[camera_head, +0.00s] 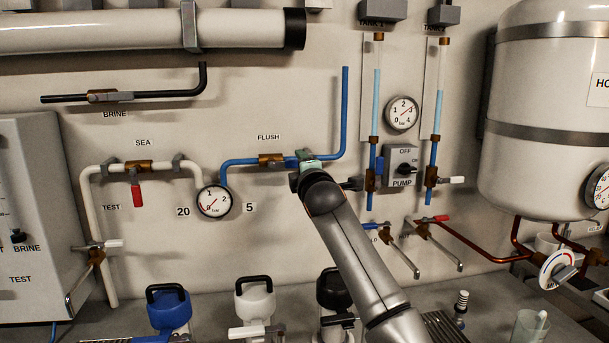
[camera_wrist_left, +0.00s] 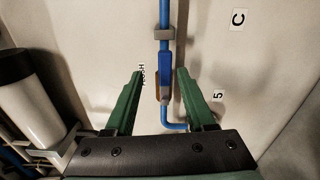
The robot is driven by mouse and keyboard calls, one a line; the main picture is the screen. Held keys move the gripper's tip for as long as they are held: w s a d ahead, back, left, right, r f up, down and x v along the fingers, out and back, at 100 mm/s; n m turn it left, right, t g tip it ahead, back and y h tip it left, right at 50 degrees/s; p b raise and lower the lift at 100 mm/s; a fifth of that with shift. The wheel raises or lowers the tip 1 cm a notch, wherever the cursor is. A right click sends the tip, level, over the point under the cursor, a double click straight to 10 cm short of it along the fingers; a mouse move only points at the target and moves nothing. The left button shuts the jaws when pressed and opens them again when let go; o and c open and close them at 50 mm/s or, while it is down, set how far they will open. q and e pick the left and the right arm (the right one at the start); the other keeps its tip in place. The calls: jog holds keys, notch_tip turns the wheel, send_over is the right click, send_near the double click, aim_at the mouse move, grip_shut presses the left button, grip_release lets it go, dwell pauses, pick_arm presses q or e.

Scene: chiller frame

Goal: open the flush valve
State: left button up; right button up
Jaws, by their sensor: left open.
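The flush valve (camera_head: 270,160) is a brass body on the blue pipe under the FLUSH label. Its blue handle (camera_head: 291,162) lies along the pipe, to the right of the body. My left gripper (camera_head: 305,158) is in front of the pipe just right of the handle, mostly hidden behind its own wrist in the head view. In the left wrist view, the green fingers of my left gripper (camera_wrist_left: 160,74) are open, one on each side of the blue handle (camera_wrist_left: 166,68), with gaps on both sides. I cannot tell how deep they reach. My right gripper is not in view.
A pressure gauge (camera_head: 214,202) hangs left below the valve. The pump switch box (camera_head: 401,166) is close right of my wrist. The sea valve (camera_head: 139,167) with a red handle is farther left. Several capped bottles, one with a blue top (camera_head: 169,308), stand below.

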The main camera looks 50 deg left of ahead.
pick_arm(q)
jog(key=shift+v, duration=2)
